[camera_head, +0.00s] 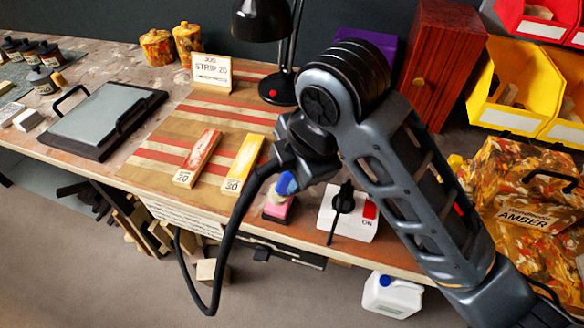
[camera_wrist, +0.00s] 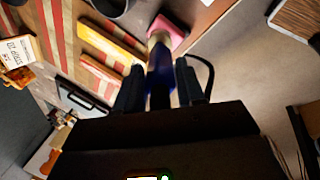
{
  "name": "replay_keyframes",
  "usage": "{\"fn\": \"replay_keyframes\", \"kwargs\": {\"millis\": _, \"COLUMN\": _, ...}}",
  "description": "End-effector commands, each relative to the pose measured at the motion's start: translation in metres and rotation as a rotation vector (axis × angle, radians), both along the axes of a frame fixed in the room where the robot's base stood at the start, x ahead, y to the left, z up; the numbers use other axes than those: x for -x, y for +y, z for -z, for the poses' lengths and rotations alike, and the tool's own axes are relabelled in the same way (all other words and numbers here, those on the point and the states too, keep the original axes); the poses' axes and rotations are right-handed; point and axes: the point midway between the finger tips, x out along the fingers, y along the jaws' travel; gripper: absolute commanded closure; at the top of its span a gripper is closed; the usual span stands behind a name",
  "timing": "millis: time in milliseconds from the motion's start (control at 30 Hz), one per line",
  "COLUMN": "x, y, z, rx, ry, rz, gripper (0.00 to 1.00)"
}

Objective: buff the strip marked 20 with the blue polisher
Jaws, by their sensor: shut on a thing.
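The red strip (camera_head: 199,157), its end label reading 20, lies on the striped board on the bench. A yellow strip (camera_head: 244,160), its label apparently reading 30, lies just right of it. Both show in the wrist view, the red one (camera_wrist: 100,68) and the yellow one (camera_wrist: 112,40). My gripper (camera_head: 285,180) is shut on the blue polisher (camera_wrist: 159,78), right of the strips near the bench's front edge. The polisher points down, with a pale collar below its blue handle. A pink block (camera_head: 278,209) is at its lower end; I cannot tell whether it is part of the polisher.
A card (camera_head: 211,73) reading JOB STRIP 20 stands behind the strips. A black lamp (camera_head: 277,88) stands at the back. A white switch box (camera_head: 347,212) is close right of my gripper. A grey-topped black tray (camera_head: 107,118) lies left. The striped board (camera_head: 150,145) is otherwise mostly clear.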

Motion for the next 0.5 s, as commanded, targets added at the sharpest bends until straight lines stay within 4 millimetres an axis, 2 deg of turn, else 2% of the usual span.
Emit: {"fn": "replay_keyframes", "kwargs": {"millis": 500, "x": -0.0002, "y": -0.0001, "z": 0.0058, "rx": 0.0, "ry": -0.001, "rz": 0.0, "gripper": 0.92}}
